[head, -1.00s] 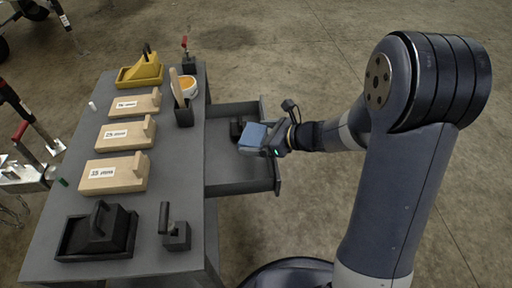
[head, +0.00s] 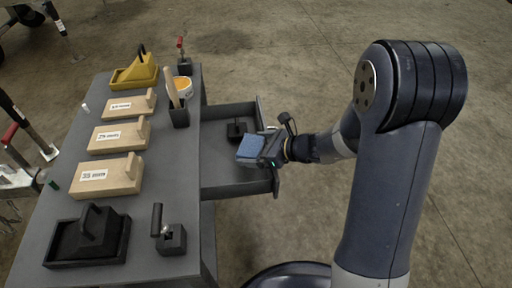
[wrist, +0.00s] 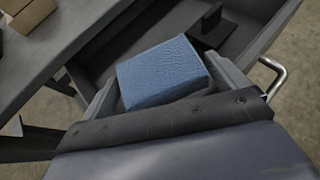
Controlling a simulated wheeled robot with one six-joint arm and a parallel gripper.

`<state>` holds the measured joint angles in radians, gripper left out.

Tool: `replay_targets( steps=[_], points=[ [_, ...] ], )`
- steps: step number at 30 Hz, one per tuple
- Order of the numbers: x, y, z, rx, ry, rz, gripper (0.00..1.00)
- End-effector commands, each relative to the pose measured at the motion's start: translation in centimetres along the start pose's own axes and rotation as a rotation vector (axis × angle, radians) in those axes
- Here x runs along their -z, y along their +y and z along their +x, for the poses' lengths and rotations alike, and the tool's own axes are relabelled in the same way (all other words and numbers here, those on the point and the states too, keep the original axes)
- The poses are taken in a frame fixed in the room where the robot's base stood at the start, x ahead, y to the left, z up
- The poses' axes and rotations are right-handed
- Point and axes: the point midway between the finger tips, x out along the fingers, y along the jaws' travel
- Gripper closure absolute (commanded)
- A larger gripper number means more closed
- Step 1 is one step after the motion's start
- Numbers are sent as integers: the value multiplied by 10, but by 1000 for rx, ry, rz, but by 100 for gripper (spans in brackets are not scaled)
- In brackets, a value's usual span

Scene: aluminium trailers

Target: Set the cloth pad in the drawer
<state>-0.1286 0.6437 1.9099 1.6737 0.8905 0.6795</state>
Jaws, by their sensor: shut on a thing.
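The cloth pad (head: 251,147) is a blue block held in my gripper (head: 262,150), above the drawer's front part. In the wrist view the blue pad (wrist: 163,74) sits between the two fingers of my gripper (wrist: 165,85), which is shut on it. The open grey drawer (head: 226,182) sticks out from the right side of the grey workbench. A black handled object (head: 237,130) lies in the back of the drawer, and it also shows in the wrist view (wrist: 212,28). The drawer floor under the pad is partly hidden by my gripper.
On the bench (head: 150,215) are several wooden blocks with labels, a yellow tool (head: 138,74), a black tray with a handled block (head: 90,236) and a black holder (head: 179,117). A metal handle (wrist: 273,76) shows beside the drawer. The drawer's near part looks clear.

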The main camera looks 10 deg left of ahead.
Motion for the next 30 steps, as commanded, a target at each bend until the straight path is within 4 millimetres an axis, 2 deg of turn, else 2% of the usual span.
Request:
replay_targets(
  steps=[3, 11, 17, 24, 30],
  points=[
    [-1, 0, 0, 0, 0, 0, 0],
    [-2, 0, -1, 0, 0, 0, 0],
    [-16, 0, -9, 0, 0, 0, 0],
    [-14, -1, -66, 6, 0, 2, 0],
    [-14, -1, -103, 5, -1, 2, 0]
  ],
)
